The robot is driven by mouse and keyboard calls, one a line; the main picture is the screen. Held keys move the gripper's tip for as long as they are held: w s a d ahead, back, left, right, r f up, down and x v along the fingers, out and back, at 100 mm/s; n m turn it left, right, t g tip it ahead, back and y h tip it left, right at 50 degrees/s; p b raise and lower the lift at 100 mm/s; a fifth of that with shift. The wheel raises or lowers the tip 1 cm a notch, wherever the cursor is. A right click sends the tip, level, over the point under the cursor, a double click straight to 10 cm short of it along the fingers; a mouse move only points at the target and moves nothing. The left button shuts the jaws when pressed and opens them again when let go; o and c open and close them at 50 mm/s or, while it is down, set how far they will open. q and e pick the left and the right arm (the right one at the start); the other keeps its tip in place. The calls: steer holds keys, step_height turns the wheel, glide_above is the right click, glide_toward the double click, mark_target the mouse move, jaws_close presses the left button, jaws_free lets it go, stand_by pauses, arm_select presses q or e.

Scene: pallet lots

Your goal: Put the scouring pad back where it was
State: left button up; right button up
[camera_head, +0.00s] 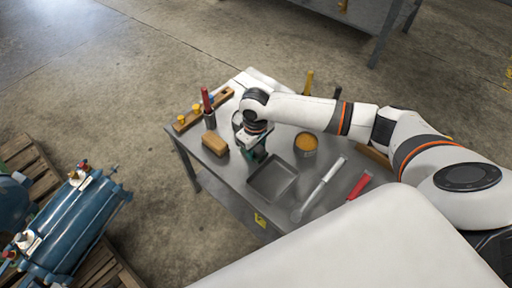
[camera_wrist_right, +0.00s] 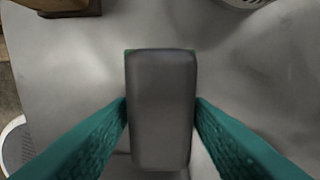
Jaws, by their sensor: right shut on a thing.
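The scouring pad (camera_wrist_right: 161,108) is a grey block with a little green at its upper edge. In the right wrist view it sits between the two teal fingers of my right gripper (camera_wrist_right: 161,125), which is shut on it. In the head view my right gripper (camera_head: 255,152) points down over the grey table (camera_head: 232,178), between a brown block (camera_head: 214,144) and a shallow grey tray (camera_head: 271,180). The pad cannot be made out there. I cannot tell whether it touches the table. My left gripper is not in view.
A tin with orange contents (camera_head: 306,144), a long pale-bladed tool (camera_head: 318,188) and a red-handled tool (camera_head: 359,185) are right of the gripper. A red-handled item in a dark holder (camera_head: 209,118) and a wooden rack (camera_head: 190,121) are at the left.

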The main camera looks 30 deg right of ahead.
steer(key=o, duration=1)
steer(key=shift+f, duration=0.1)
steer(key=shift+r, duration=0.4)
step_height(320, 180, up, 3)
steer(key=shift+f+p, duration=0.15)
steer(key=shift+p, duration=0.55)
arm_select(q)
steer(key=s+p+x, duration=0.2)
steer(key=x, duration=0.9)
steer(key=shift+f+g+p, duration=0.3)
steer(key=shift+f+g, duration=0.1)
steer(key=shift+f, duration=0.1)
arm_select(e)
steer(key=shift+s+a+r, duration=0.1)
steer(key=shift+r, duration=4.3)
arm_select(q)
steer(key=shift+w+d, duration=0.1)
